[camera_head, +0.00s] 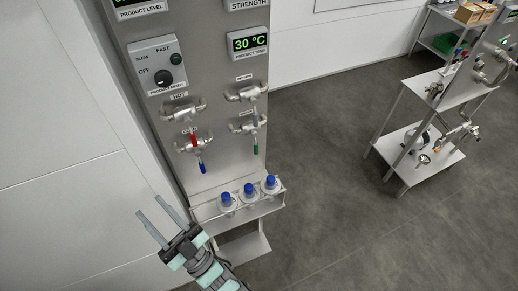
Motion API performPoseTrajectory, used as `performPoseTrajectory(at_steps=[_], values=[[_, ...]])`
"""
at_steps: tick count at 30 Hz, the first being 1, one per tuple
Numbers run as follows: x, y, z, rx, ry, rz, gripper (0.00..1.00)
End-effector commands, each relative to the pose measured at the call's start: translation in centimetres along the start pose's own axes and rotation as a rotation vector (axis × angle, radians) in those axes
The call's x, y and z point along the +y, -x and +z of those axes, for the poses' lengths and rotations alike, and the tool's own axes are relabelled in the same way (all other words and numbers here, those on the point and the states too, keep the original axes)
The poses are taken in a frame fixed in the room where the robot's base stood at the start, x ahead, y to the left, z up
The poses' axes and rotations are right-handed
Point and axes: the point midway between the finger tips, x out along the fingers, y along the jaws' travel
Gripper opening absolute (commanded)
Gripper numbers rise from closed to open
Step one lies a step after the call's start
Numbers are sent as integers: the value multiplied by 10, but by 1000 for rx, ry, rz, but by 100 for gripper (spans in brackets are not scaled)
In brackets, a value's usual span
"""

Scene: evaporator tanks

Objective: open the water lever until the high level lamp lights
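A grey panel (213,95) stands upright with small valve levers on pipe fittings. On its left are a red-handled lever (193,139) and a blue-handled lever (202,168); on its right is a green-handled lever (256,148). Their labels are too small to tell which lever is for water. A small dark green round lamp or button (176,59) sits on the selector box; I cannot make out a high level lamp. The product level display (145,3) is cut off at the top. My gripper (149,205) is open and empty, left of and below the levers, apart from the panel.
A shelf (240,213) at the panel's foot holds blue-capped bottles (226,198) below the levers. A rotary knob (163,78) is on the selector box (148,60). A metal cart (408,100) stands to the right. The floor between is clear.

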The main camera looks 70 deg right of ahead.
Motion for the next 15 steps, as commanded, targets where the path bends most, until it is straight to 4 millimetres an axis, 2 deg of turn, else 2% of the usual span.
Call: performPoseTrajectory(at_steps=[1,2,3,5,7,9,12,15], values=[[28,4,21,-55,35,37,37],[46,6,33,-96,53,61,37],[73,10,50,-160,78,99,37],[118,20,75,-263,114,167,37],[171,37,96,-377,151,252,37],[221,59,112,-481,176,341,37],[278,92,123,-602,200,453,37],[316,120,125,-682,211,535,37]])
